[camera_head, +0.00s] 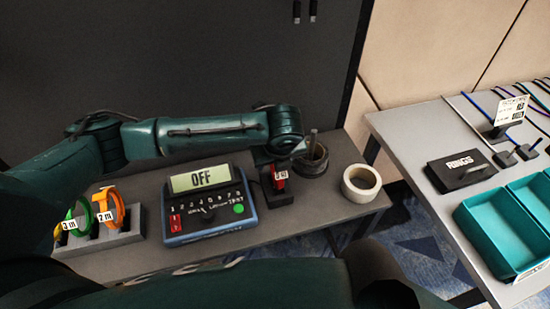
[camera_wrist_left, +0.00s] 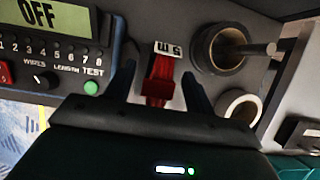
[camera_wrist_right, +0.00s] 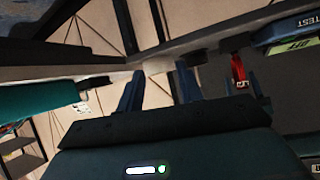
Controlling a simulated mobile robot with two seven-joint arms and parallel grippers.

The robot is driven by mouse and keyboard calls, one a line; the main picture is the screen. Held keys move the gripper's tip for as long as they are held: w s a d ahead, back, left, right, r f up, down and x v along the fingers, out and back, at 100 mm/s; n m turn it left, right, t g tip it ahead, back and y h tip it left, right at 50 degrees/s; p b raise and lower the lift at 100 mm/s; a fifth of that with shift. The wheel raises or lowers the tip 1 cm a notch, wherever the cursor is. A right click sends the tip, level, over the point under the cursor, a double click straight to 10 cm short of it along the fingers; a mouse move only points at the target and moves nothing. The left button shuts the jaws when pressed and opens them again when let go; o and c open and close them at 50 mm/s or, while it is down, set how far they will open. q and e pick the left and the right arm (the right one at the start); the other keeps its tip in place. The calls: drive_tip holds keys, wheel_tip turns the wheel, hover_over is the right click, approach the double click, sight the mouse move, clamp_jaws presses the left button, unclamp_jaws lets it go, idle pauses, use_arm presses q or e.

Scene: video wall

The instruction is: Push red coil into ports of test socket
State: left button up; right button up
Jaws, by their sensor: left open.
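The red coil (camera_head: 279,173) with a white label sits upright at a dark stand (camera_head: 270,196), just right of the tester (camera_head: 207,208). I take this stand for the test socket; how deep the coil sits in its ports is hidden. My left gripper is at the coil, its jaws mostly hidden in the head view. In the left wrist view the open fingers (camera_wrist_left: 158,88) stand on either side of the red coil (camera_wrist_left: 159,76), apart from it. In the right wrist view my right gripper (camera_wrist_right: 158,90) is open and empty; the red coil (camera_wrist_right: 239,70) shows beyond it.
Orange, green and yellow coils (camera_head: 104,212) stand in a grey rack (camera_head: 118,238) at left. A dark tape roll (camera_head: 313,162) and a white roll (camera_head: 361,183) lie right of the stand. Another table holds teal bins (camera_head: 500,240) and a black RINGS box (camera_head: 462,172).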

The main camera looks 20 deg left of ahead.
use_arm(q)
drive_tip(key=v, duration=1.3)
